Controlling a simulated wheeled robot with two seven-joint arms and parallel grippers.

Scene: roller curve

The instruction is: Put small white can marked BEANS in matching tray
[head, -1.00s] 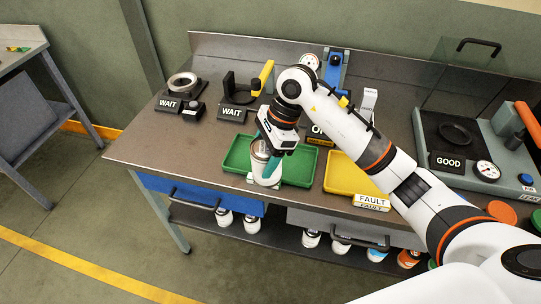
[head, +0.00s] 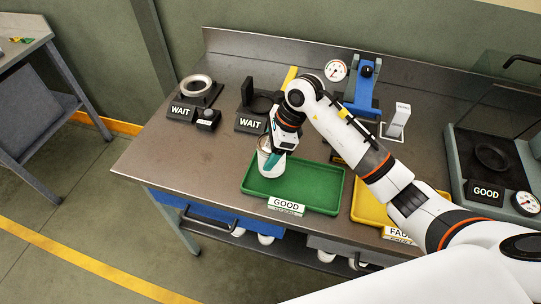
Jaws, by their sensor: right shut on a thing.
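A small white can (head: 266,161) is at the left end of the green tray (head: 315,189), whose front label reads GOOD. My right gripper (head: 275,155) is shut on the can from above. The can looks upright over the tray's left part; I cannot tell if it touches the tray floor. The can's marking is not readable. The yellow tray (head: 367,209) stands to the right, its label partly hidden by my right arm and reading FAU. My left gripper is not in view.
Two black WAIT stands (head: 194,100) and (head: 251,122) are at the back left. A blue fixture (head: 364,88) with a gauge is at the back. A test unit (head: 488,165) marked GOOD is at right. The table's left front is bare.

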